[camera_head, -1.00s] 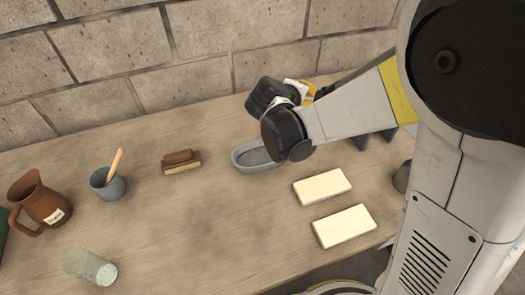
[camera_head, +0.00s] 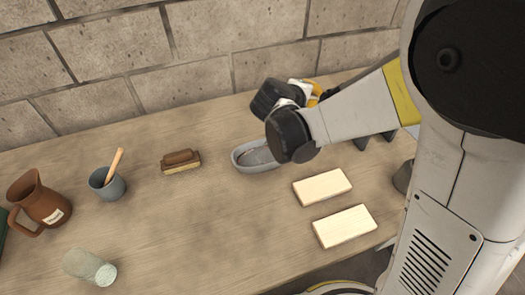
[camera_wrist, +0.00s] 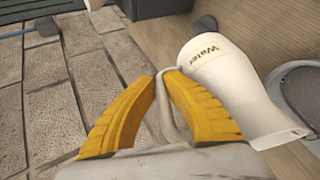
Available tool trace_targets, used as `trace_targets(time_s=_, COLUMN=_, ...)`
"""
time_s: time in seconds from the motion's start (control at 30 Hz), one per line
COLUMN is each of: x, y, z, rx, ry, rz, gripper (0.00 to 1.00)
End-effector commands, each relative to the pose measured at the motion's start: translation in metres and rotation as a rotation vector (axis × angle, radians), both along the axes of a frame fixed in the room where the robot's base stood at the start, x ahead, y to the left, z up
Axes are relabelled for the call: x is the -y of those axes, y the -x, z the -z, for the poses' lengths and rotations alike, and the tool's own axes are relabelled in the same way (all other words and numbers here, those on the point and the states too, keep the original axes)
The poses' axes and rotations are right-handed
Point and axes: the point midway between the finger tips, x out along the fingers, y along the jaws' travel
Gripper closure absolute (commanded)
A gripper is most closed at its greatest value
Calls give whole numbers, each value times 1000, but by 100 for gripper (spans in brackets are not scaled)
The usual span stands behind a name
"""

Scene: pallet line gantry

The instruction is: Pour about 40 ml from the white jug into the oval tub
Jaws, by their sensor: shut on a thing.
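The white jug (camera_wrist: 225,85), marked "Water", shows in the wrist view. My gripper (camera_wrist: 168,78) has its yellow fingers closed around the jug's handle (camera_wrist: 170,110). In the head view my wrist and arm hide the jug. The grey oval tub (camera_head: 240,163) sits on the table, its right part covered by my wrist. A grey rim at the right edge of the wrist view, beside the jug, appears to be the tub (camera_wrist: 290,72). No stream of liquid is visible, and I cannot tell the jug's exact tilt.
A wooden-backed brush (camera_head: 180,161), a grey cup with a wooden handle in it (camera_head: 108,188), a brown jug (camera_head: 42,205) and a clear glass (camera_head: 88,266) stand left. Two pale blocks (camera_head: 322,187) (camera_head: 343,226) lie front right. A block wall (camera_head: 220,55) runs behind.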

Motion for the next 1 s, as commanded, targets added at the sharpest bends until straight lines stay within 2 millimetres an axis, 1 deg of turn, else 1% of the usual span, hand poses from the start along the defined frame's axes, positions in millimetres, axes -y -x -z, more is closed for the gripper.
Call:
trace_targets(time_s=0.27, x=2, y=0, z=-1, rx=1, ry=3, rz=0, gripper=100)
trace_targets(time_s=0.33, x=10, y=-2, z=-4, rx=-14, ry=-50, rz=6, gripper=100)
trace_targets(time_s=0.43, x=23, y=-7, z=-1, rx=-62, ry=-193, rz=12, gripper=100)
trace_targets(time_s=0.47, x=25, y=-8, z=-8, rx=-73, ry=-226, rz=10, gripper=100)
trace_targets(time_s=0.53, x=25, y=-9, z=-9, rx=-92, ry=-274, rz=7, gripper=100)
trace_targets(time_s=0.6, x=24, y=-9, z=-6, rx=-97, ry=-286, rz=4, gripper=100)
trace_targets(time_s=0.7, x=25, y=-10, z=-8, rx=-111, ry=-322, rz=6, gripper=100)
trace_targets(time_s=0.8, x=26, y=-10, z=-3, rx=-128, ry=-359, rz=6, gripper=100)
trace_targets(time_s=1.0, x=26, y=-10, z=-1, rx=-136, ry=-377, rz=5, gripper=100)
